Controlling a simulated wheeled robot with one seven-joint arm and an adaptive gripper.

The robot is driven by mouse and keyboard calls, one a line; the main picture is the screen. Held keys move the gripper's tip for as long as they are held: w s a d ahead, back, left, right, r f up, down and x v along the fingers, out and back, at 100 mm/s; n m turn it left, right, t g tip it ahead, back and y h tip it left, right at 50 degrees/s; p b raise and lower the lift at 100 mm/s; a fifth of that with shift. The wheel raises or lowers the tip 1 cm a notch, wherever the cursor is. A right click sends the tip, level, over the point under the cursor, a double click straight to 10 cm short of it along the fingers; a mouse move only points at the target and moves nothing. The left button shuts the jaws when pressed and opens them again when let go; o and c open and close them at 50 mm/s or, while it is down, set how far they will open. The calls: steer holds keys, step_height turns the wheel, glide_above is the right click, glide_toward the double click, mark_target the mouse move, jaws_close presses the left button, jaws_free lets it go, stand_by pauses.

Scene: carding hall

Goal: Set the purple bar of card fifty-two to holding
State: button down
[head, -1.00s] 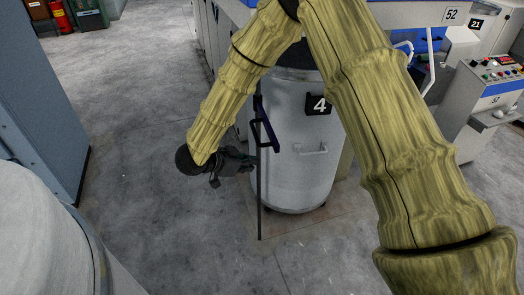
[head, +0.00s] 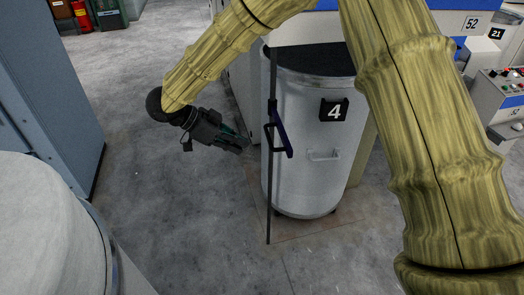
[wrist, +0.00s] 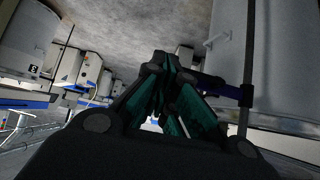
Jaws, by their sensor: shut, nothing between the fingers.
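The purple bar (head: 281,137) is a dark blue-purple handle on a thin black upright rod (head: 269,200), in front of a white can marked 4. In the head view it slants down to the right from its black mount. My gripper (head: 243,147) is shut and empty, left of the rod, with a visible gap in the picture. In the wrist view the shut fingers (wrist: 163,65) partly cover the bar (wrist: 213,82), which meets the rod (wrist: 248,60) at right.
The white can (head: 305,185) stands right behind the rod. A blue-grey cabinet (head: 55,90) stands at the left, and a white rounded drum (head: 45,225) at the near left. A control panel (head: 500,95) is at right.

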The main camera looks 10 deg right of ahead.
steer(key=d+r+p+x, duration=0.1)
steer(key=p+x, duration=0.4)
steer(key=x, duration=0.7)
steer(key=shift+d+r, duration=0.25)
steer(key=shift+d, duration=0.4)
steer(key=shift+d, duration=0.1)
